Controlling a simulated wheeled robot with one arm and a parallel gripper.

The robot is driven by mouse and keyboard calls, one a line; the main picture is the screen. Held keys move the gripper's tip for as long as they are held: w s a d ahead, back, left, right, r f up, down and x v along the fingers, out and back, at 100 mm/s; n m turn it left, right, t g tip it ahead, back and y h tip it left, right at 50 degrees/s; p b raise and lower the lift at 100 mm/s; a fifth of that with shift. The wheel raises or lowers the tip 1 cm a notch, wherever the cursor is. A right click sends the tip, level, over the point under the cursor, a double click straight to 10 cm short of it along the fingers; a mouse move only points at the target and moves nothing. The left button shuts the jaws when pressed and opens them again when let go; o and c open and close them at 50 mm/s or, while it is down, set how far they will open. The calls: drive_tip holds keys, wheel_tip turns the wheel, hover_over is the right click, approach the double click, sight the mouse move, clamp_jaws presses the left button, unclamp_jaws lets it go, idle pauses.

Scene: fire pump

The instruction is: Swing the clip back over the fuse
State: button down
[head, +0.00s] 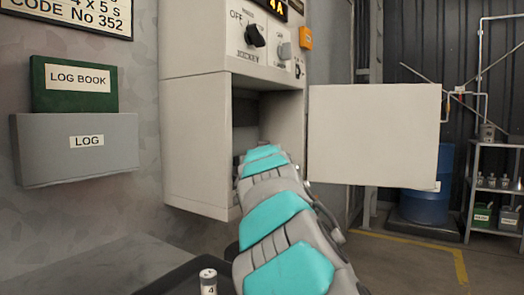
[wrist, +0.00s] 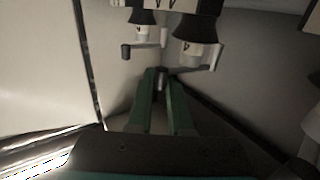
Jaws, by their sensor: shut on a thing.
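In the wrist view, my gripper (wrist: 160,78) has its two green fingers closed together on the grey end of a clip. This clip (wrist: 198,70) is a thin grey bar that runs right from the fingertips, below the right fuse (wrist: 190,50). The fuse is a pale cylinder with print, its upper part in a black holder. A second, similar fuse (wrist: 142,32) hangs to the left, with its own clip (wrist: 148,46) ending in a dark knob. In the head view my arm reaches into the open compartment and hides the gripper, fuses and clips.
The white cabinet (head: 192,140) has a narrow opening around my arm, and its door (head: 374,135) stands open to the right. A small cylinder marked 4 (head: 208,282) stands on a dark surface in front. A log box (head: 75,160) is on the left wall.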

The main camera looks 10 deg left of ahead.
idle(0.4)
drive_tip(key=c, duration=0.8)
unclamp_jaws()
drive_tip(key=shift+c, duration=0.2)
drive_tip(key=shift+s, duration=0.15)
drive_tip(key=shift+s+d+b, duration=0.25)
drive_tip(key=shift+s+b, duration=0.05)
drive_tip(key=shift+s, duration=1.6)
drive_tip(key=shift+s+d+b, duration=0.2)
drive_tip(key=shift+s+b, duration=0.1)
drive_tip(key=shift+s, duration=1.6)
